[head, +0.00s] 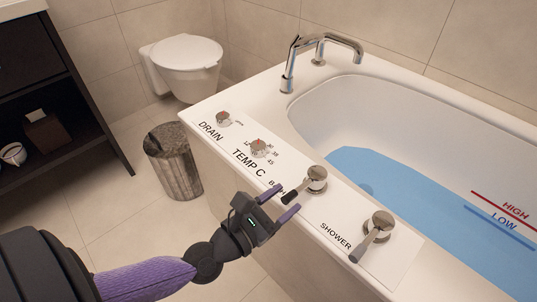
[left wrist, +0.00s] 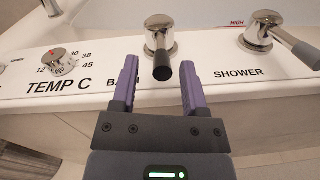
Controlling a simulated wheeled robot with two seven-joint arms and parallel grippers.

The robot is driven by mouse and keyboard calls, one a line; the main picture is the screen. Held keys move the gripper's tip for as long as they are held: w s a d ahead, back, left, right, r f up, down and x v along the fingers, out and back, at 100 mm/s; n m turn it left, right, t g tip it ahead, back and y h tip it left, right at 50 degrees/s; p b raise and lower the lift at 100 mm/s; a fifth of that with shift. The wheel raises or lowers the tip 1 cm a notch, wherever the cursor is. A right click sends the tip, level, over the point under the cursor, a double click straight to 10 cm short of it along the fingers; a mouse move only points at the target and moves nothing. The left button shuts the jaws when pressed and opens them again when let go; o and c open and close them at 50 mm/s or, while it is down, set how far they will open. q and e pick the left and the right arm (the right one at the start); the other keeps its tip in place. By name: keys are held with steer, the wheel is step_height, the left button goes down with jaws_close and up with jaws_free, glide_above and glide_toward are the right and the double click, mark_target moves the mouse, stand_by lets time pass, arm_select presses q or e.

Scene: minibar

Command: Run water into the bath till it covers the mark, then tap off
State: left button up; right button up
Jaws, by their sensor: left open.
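The bath (head: 390,70) is white and holds blue water (head: 405,187). On its inner wall are a red HIGH mark (head: 505,206) and a blue LOW mark (head: 500,226). The water's edge appears between the two lines, with LOW seen against blue. The chrome spout (head: 290,68) stands at the far rim. The bath tap lever (head: 313,180), with a black tip, also shows in the left wrist view (left wrist: 160,40). My left gripper (head: 283,203) is open, its fingers (left wrist: 159,80) on either side of the black tip, with gaps. My right gripper is out of view.
The shower lever (head: 375,232) stands right of the bath lever on the panel. The temperature knob (head: 260,148) and drain knob (head: 223,119) are farther left. A bin (head: 173,163), a toilet (head: 187,60) and a dark shelf (head: 85,100) stand beyond.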

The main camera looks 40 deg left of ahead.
arm_select(q)
steer(key=s+a+p, duration=0.1)
steer(key=s, duration=0.7)
steer(key=shift+a, duration=0.3)
